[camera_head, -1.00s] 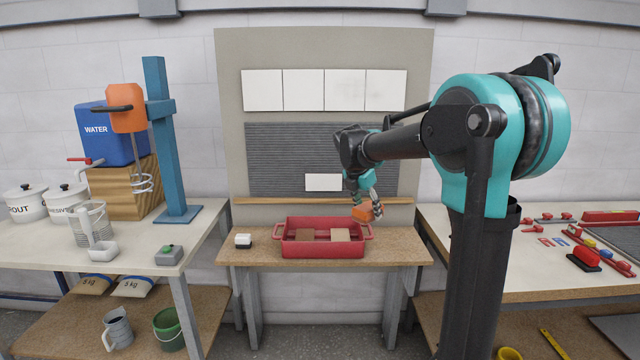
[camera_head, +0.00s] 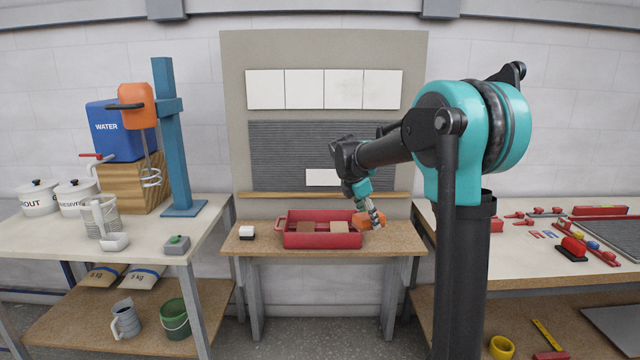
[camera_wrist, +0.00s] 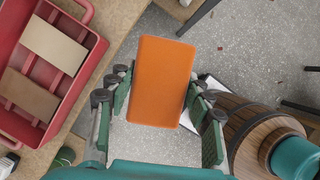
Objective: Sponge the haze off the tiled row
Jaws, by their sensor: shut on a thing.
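The tiled row (camera_head: 324,89) is several white square tiles side by side near the top of the upright board. Faint greyish smudges show on its right-hand tiles. My gripper (camera_head: 371,214) is shut on an orange sponge (camera_head: 362,220), low by the right end of the red tray and well below the tiles. In the wrist view the sponge (camera_wrist: 160,80) lies between the fingers of my gripper (camera_wrist: 162,92), with its far end sticking out past them. In the head view the fingers hide part of the sponge.
The red tray (camera_head: 323,241) on the small table holds a brown and a beige block. A white-and-black item (camera_head: 246,232) stands left of it. A single white tile (camera_head: 321,177) sits on the ridged grey panel above a wooden ledge (camera_head: 300,195). Crowded benches flank both sides.

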